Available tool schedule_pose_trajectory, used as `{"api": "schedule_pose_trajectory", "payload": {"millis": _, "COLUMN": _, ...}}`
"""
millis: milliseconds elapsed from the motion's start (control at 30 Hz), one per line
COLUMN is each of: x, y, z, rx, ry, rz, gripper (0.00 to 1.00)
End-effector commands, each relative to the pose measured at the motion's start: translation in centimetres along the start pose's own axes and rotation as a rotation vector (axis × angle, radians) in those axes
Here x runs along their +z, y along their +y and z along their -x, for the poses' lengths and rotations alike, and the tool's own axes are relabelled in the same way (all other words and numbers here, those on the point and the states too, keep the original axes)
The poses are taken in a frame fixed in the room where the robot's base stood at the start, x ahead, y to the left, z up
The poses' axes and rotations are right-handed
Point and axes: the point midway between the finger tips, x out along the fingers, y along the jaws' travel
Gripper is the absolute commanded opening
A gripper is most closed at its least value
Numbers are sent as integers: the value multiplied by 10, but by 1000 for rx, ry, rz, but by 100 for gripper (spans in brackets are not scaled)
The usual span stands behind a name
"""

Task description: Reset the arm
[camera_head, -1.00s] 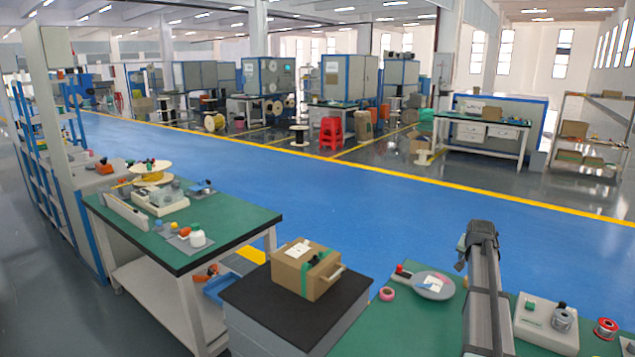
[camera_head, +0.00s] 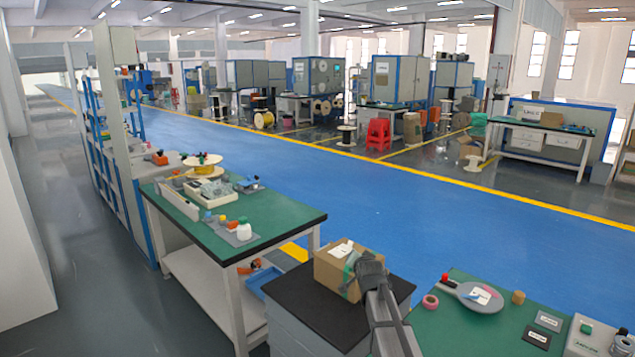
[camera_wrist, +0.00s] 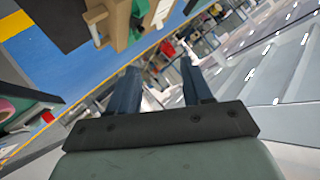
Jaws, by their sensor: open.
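My gripper shows in the wrist view (camera_wrist: 158,88), with its two dark fingers spread apart and nothing between them. In the head view my arm rises from the bottom edge, and its upper end stands in front of the right side of a cardboard box (camera_head: 335,265). The fingers cannot be made out in that view. The box sits on a black-topped grey cabinet (camera_head: 297,312). It also shows, tilted, at the top of the wrist view (camera_wrist: 120,22).
A green table (camera_head: 450,335) at lower right holds a grey round paddle (camera_head: 478,299), a pink tape roll (camera_head: 430,302) and small cards. Another green-topped table (camera_head: 285,217) at left carries trays and bottles. A blue floor aisle (camera_head: 370,205) beyond is clear.

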Motion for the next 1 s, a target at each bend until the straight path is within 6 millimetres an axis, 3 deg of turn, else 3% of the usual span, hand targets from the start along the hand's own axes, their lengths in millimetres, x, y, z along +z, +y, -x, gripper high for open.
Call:
{"api": "schedule_pose_trajectory", "payload": {"millis": 100, "x": 43, "y": -43, "z": 8, "rx": -78, "ry": -6, "rz": -6, "gripper": 50}}
{"api": "schedule_pose_trajectory", "payload": {"millis": 200, "x": 80, "y": -66, "z": 14, "rx": -124, "ry": -23, "rz": -6, "gripper": 50}}
{"api": "schedule_pose_trajectory", "payload": {"millis": 267, "x": 108, "y": -73, "z": 17, "rx": -139, "ry": -45, "rz": 3, "gripper": 50}}
{"api": "schedule_pose_trajectory", "payload": {"millis": 367, "x": 149, "y": -66, "z": 19, "rx": -129, "ry": -93, "rz": 33, "gripper": 50}}
{"api": "schedule_pose_trajectory", "payload": {"millis": 567, "x": 221, "y": -17, "z": 20, "rx": -44, "ry": -218, "rz": 127, "gripper": 50}}
{"api": "schedule_pose_trajectory", "payload": {"millis": 767, "x": 293, "y": 58, "z": 31, "rx": 77, "ry": -386, "rz": 248, "gripper": 50}}
{"api": "schedule_pose_trajectory", "payload": {"millis": 1000, "x": 367, "y": 144, "z": 61, "rx": 197, "ry": -600, "rz": 380, "gripper": 50}}
